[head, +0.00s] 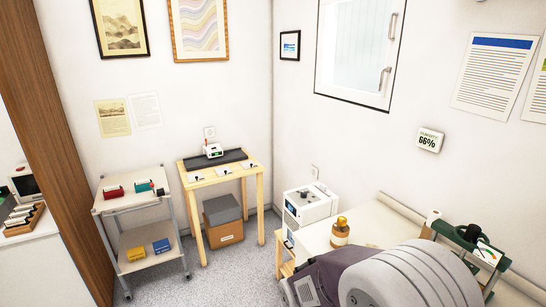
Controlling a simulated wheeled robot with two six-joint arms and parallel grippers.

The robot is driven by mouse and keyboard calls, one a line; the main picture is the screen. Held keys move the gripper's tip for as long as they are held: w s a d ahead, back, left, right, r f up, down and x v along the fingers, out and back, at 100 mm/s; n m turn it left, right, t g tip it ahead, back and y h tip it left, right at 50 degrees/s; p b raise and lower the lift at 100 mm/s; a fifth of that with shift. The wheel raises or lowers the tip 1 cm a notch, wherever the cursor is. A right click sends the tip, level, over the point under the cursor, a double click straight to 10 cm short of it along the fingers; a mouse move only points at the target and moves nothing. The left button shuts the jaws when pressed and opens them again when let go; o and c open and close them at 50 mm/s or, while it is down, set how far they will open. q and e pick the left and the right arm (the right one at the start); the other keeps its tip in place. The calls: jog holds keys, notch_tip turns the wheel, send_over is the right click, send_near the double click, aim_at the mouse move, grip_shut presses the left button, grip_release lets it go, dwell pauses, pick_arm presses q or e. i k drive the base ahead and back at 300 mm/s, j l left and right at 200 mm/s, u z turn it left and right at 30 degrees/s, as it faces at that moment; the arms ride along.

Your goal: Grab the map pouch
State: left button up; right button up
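I cannot make out anything that is clearly a map pouch in the head view. Small red items (113,192) lie on the top shelf of a white cart at the left. A yellow box (136,254) and a blue box (161,246) sit on its lower shelf. Neither of my grippers shows in this view.
The white cart (128,206) stands beside a wooden table (229,174) with a dark mat and a small device. A brown box (224,234) is under the table. Grey floor (245,272) is open.

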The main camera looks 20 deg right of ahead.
aim_at(248, 165)
jog(key=i+z, duration=0.2)
jog(key=i, duration=0.35)
jog(key=i+j+z, duration=0.2)
jog(key=i, duration=0.3)
jog(key=i+j+z, duration=0.2)
jog(key=i, duration=0.3)
jog(key=i+j+z, duration=0.2)
jog(key=i+j, duration=0.15)
jog(key=i, duration=0.15)
